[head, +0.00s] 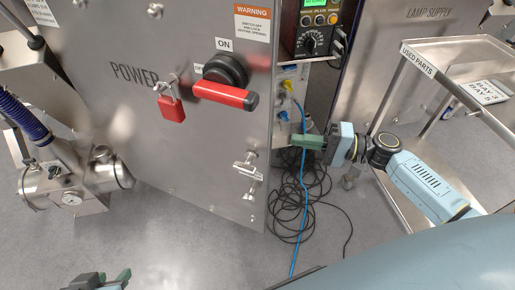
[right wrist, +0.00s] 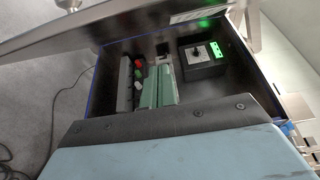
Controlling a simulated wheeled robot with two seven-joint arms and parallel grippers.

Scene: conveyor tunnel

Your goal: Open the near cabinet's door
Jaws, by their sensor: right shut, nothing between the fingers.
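The near cabinet's door (head: 170,110) is a large steel panel marked POWER. It appears to stand ajar, with the cabinet's inside showing past its right edge. A red rotary handle (head: 224,95) lies nearly level below the ON label. A red padlock (head: 171,108) hangs left of it, and a small metal latch (head: 248,168) sits low near the door's edge. My right gripper (head: 296,141) is shut and empty at the opening, beside the door's free edge; contact is unclear. Its green fingers (right wrist: 163,78) point into the dark interior. My left gripper (head: 104,279) is open and empty at the bottom left.
Controls (head: 319,35) and connectors with blue and black cables (head: 300,195) are at the cabinet opening; loose cables lie on the floor. A steel cart (head: 425,58) labelled USED PARTS stands right. A steel machine (head: 75,185) stands left. Grey floor is clear before the door.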

